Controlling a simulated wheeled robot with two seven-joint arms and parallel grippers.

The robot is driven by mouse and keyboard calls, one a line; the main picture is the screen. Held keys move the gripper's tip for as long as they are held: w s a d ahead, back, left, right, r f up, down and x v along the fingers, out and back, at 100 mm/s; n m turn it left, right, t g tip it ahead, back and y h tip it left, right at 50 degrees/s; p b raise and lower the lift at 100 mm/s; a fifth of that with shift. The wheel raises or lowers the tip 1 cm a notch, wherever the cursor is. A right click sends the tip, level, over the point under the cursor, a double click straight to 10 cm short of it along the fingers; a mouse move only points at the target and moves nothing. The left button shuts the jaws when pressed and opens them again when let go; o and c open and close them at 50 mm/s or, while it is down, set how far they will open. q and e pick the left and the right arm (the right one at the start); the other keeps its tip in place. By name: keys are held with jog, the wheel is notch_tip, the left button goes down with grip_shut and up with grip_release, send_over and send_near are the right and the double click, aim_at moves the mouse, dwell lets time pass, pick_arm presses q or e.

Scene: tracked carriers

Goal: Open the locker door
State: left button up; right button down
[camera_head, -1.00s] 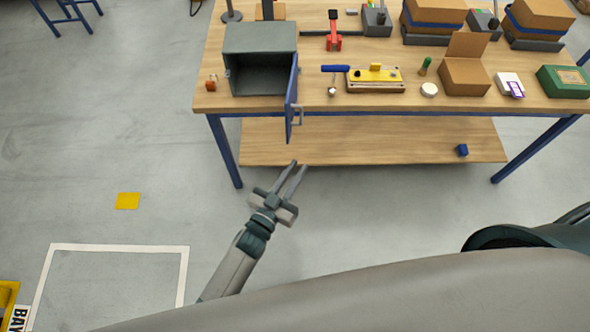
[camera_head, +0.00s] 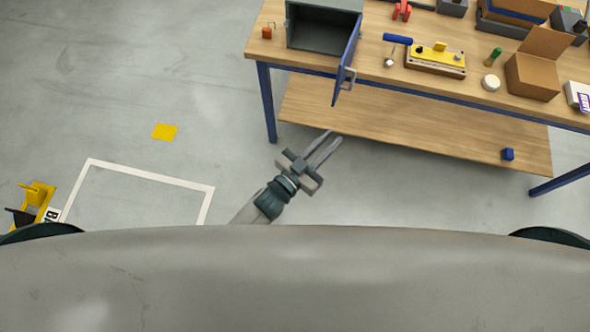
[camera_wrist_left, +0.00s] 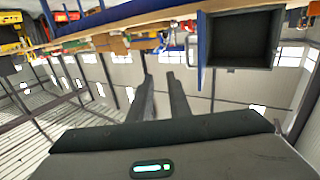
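The grey locker (camera_head: 322,32) stands on the workbench at its left end, with its front open and its inside dark and bare. Its blue door (camera_head: 346,62) is swung wide on the right side and sticks out past the bench's front edge. A grey handle (camera_head: 350,78) is on the door's outer face. The locker (camera_wrist_left: 274,40) and the door (camera_wrist_left: 202,40) also show in the left wrist view, upside down. My left gripper (camera_head: 330,142) is open and empty, below and in front of the door, apart from it. My right gripper is not in view.
The wooden workbench (camera_head: 385,75) has a lower shelf (camera_head: 420,132) with a blue cube (camera_head: 507,154). A blue-handled tool (camera_head: 397,40), a yellow-topped fixture (camera_head: 436,60) and an open carton (camera_head: 532,75) stand right of the locker. The floor at left is clear around a yellow square (camera_head: 164,132).

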pick_arm(q)
jog(key=b+v, duration=0.4)
jog(key=v, duration=1.1)
jog(key=shift+b, duration=0.3)
jog(key=shift+d, duration=0.1)
jog(key=shift+c, duration=0.7)
